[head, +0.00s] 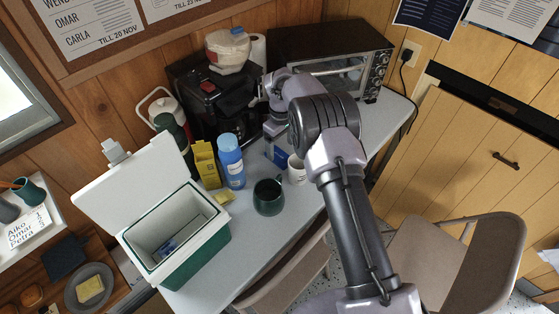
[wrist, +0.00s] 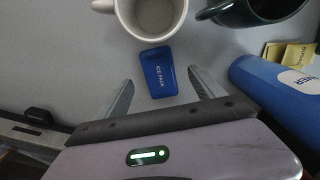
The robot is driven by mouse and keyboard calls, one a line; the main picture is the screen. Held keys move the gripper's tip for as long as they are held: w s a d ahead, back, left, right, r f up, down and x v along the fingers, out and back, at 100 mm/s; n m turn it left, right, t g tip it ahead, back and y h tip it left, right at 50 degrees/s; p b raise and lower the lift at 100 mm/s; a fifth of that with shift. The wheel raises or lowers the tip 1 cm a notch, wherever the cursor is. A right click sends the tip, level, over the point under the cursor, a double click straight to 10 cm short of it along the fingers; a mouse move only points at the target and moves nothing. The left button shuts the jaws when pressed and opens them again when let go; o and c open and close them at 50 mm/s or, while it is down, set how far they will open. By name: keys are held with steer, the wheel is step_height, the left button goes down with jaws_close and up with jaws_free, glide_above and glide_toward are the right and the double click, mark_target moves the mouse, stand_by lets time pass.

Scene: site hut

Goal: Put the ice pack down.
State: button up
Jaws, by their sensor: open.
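The ice pack (wrist: 159,73) is a small blue block with white lettering. In the wrist view it lies flat on the grey table, just beyond and between my fingertips. My gripper (wrist: 161,90) is open, with its two fingers apart and a gap around the pack.
A white mug (wrist: 151,14) stands right by the pack, with a dark green mug (head: 268,196) beside it. A blue bottle (head: 231,161), a yellow carton (head: 206,164) and an open cool box (head: 191,262) are to the left. A toaster oven (head: 371,68) is behind.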

mark_target(281, 157)
step_height(281, 157, down, 5)
steer(key=b, duration=0.2)
steer(key=shift+d+f+b, duration=0.15)
steer(key=shift+f+b, duration=0.05)
steer(key=shift+b, duration=0.15)
steer(key=shift+r, duration=0.2)
steer(key=shift+c, duration=0.2)
